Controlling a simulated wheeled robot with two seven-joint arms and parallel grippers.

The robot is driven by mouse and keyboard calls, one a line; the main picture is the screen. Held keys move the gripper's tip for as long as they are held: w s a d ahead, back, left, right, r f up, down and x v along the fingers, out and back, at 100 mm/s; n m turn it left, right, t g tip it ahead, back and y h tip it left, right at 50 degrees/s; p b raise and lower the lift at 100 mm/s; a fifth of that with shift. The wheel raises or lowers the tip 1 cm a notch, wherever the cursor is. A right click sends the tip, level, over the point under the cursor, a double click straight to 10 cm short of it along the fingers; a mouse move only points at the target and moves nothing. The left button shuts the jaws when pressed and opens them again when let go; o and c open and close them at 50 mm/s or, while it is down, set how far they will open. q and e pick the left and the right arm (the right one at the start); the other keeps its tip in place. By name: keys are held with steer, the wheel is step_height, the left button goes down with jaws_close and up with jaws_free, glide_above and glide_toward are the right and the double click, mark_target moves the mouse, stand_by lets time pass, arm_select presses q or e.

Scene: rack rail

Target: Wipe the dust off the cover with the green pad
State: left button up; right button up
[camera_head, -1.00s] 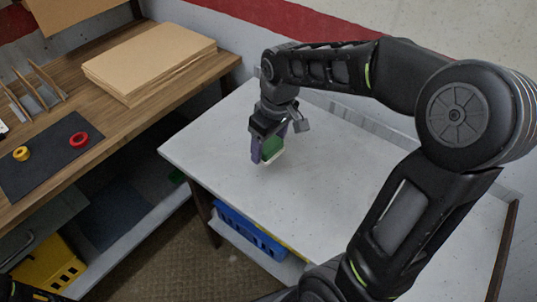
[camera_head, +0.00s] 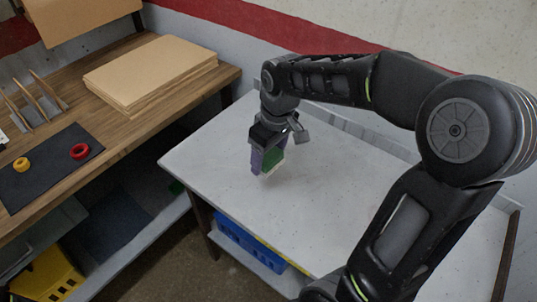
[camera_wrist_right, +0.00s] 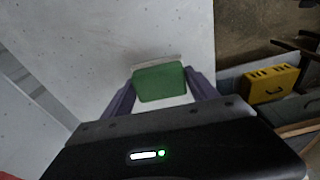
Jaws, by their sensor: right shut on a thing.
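The green pad (camera_head: 273,158) is held between the purple fingers of my right gripper (camera_head: 264,162). In the right wrist view the green pad (camera_wrist_right: 159,82) sits between the two fingertips (camera_wrist_right: 158,88), with a pale layer along its far side. The pad is over the light grey top of the table (camera_head: 330,190); I cannot tell whether it touches. Small dark specks are scattered on this surface in the right wrist view. I cannot make out a separate cover. My left gripper is not in view.
A wooden bench (camera_head: 110,128) on the left holds a stack of brown boards (camera_head: 150,70) and a dark mat (camera_head: 50,168) with a yellow ring (camera_head: 21,164) and a red ring (camera_head: 79,151). A blue crate (camera_head: 250,245) is under the table. A wall stands behind.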

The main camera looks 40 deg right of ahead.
steer(key=w+a+f, duration=0.1)
steer(key=w+a, duration=0.2)
steer(key=a, duration=0.1)
steer(key=w+a+f+m, duration=0.1)
steer(key=w+a+f, duration=0.1)
steer(key=w+a, duration=0.1)
steer(key=w+a+f+m, duration=0.1)
steer(key=w+a+f, duration=0.1)
steer(key=w+a, duration=0.2)
steer(key=shift+w+a, duration=0.1)
steer(key=shift+a, duration=0.2)
steer(key=shift+w+a+f+m, duration=0.1)
steer(key=shift+w+a+m, duration=0.05)
steer(key=shift+a+m, duration=0.2)
